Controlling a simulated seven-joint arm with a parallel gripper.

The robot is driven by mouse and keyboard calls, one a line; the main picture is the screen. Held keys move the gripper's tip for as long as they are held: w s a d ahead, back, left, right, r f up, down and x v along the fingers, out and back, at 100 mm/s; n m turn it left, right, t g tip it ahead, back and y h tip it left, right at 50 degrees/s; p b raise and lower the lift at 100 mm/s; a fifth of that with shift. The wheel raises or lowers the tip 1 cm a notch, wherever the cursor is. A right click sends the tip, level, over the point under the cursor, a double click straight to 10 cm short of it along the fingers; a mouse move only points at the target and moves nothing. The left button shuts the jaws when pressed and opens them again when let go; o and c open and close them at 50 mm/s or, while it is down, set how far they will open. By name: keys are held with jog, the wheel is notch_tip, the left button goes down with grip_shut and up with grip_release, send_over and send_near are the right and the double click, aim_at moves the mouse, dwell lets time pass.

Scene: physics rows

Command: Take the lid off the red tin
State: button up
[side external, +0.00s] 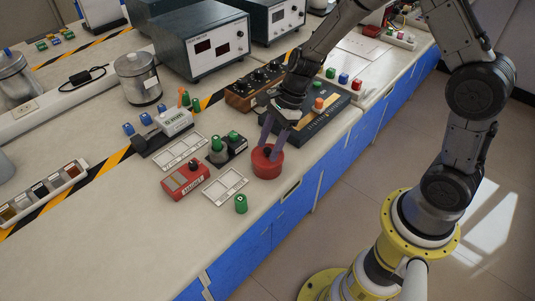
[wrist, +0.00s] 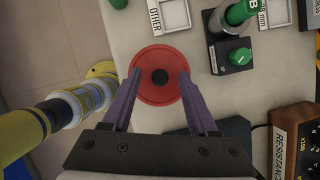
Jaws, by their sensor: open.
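The red tin (side external: 267,166) stands upright on the white bench near its front edge, with its lid on. In the wrist view I look down on its round red lid (wrist: 160,60), which has a black knob (wrist: 160,76) at the centre. My gripper (side external: 271,146) points down at the tin from above. In the wrist view the two purple fingers (wrist: 160,74) are apart, one on each side of the knob. They are open, with a gap between each finger and the knob. I cannot tell whether the fingertips touch the lid.
A red magnet box (side external: 185,181), a white label frame (side external: 225,187) and a green cylinder (side external: 241,203) lie left of the tin. A dark panel (side external: 318,122) and wooden resistance box (side external: 240,96) sit behind.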

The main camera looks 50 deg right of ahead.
grip_shut()
dwell(0.3)
jog(key=shift+r, duration=0.1)
jog(key=shift+r, duration=0.5)
notch_tip(320, 180, up, 2)
jog(key=shift+s+r, duration=0.15)
jog(key=shift+r, duration=0.1)
jog(key=s+d+r, duration=0.2)
jog(key=s+r, duration=0.7)
jog(key=s, duration=0.4)
jog(key=shift+s+r, duration=0.15)
jog(key=shift+s, duration=0.15)
